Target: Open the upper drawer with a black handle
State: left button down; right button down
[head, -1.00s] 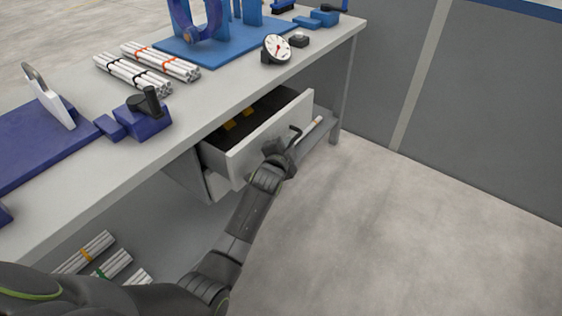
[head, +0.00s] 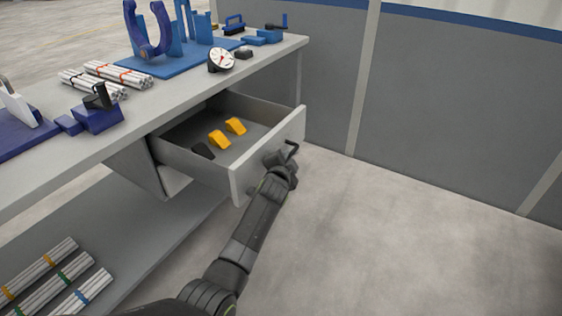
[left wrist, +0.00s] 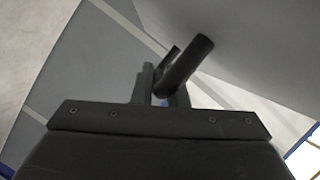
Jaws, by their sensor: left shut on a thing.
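The upper drawer (head: 268,155) stands pulled well out from under the workbench in the head view. Two yellow pieces (head: 220,139) and a dark piece (head: 203,150) lie inside it. Its black handle (head: 292,149) is on the front panel, partly hidden by my left gripper (head: 284,160). My left gripper is shut on this handle. In the left wrist view the black handle (left wrist: 184,66) passes between the fingers, close to the pale drawer front (left wrist: 240,40). My right gripper is not in view.
The bench top (head: 150,115) carries pipe bundles (head: 118,72), a dial gauge (head: 221,60) and blue fixtures (head: 180,58). More pipes (head: 50,280) lie on the lower shelf. The floor (head: 400,240) in front of the drawer is clear, with a grey wall (head: 450,110) beyond.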

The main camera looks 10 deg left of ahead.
pick_arm(q)
jog(key=shift+s+d, duration=0.25)
jog(key=shift+d, duration=0.4)
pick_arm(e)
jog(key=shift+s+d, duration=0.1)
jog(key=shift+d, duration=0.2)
pick_arm(q)
jog(key=c, duration=1.5)
grip_release()
jog(key=shift+o, duration=0.2)
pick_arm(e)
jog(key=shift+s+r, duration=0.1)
